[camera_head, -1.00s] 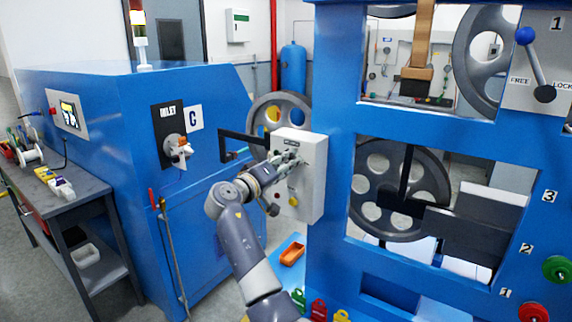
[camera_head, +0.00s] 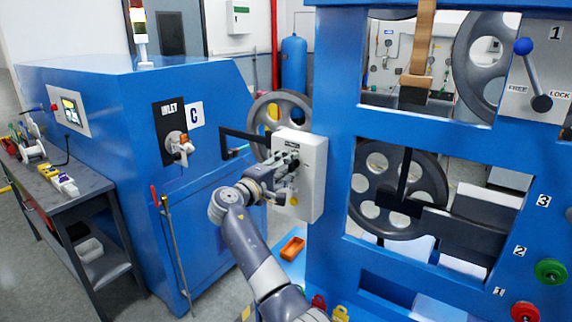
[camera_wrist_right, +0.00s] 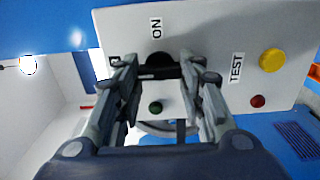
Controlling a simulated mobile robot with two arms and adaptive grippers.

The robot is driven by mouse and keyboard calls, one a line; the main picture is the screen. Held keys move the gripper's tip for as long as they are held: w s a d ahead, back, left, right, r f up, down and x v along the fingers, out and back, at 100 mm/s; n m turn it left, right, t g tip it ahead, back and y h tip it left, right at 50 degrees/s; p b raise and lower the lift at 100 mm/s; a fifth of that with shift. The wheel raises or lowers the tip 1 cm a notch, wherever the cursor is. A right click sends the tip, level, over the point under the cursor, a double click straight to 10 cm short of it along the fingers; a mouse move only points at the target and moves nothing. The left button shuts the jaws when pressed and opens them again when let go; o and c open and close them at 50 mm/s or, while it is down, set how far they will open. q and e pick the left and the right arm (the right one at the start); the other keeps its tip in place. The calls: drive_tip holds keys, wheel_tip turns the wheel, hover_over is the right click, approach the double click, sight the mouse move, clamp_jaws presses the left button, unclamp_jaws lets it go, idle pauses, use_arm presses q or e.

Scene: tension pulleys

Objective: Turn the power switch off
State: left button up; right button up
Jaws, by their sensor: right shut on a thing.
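The power switch (camera_wrist_right: 160,68) is a dark round knob with a bar on the pale grey control box (camera_head: 318,168). In the wrist view it sits under the ON label (camera_wrist_right: 156,27). A second label (camera_wrist_right: 115,61) to its left is mostly hidden by a finger. My right gripper (camera_wrist_right: 166,75) is shut on the switch, with one finger at each side. It also shows against the box front in the head view (camera_head: 286,162). The fingers partly cover the knob, so I cannot tell which label it points to. My left gripper is not in view.
The box also has a TEST label (camera_wrist_right: 236,67), a yellow button (camera_wrist_right: 271,60), a red button (camera_wrist_right: 257,101) and a green button (camera_wrist_right: 156,107). A blue machine frame (camera_head: 337,110) stands close at the right, a blue cabinet (camera_head: 95,120) at the left.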

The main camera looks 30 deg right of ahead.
drive_tip(key=shift+d+r, duration=0.1)
drive_tip(key=shift+r, duration=0.1)
idle(0.3)
drive_tip(key=o, duration=0.9)
drive_tip(key=shift+o, duration=0.9)
drive_tip(key=shift+d+f, duration=0.1)
drive_tip(key=shift+f, duration=0.1)
drive_tip(key=shift+a, duration=0.2)
drive_tip(key=v, duration=1.1)
drive_tip(key=shift+s+a, duration=0.15)
drive_tip(key=shift+a, duration=0.15)
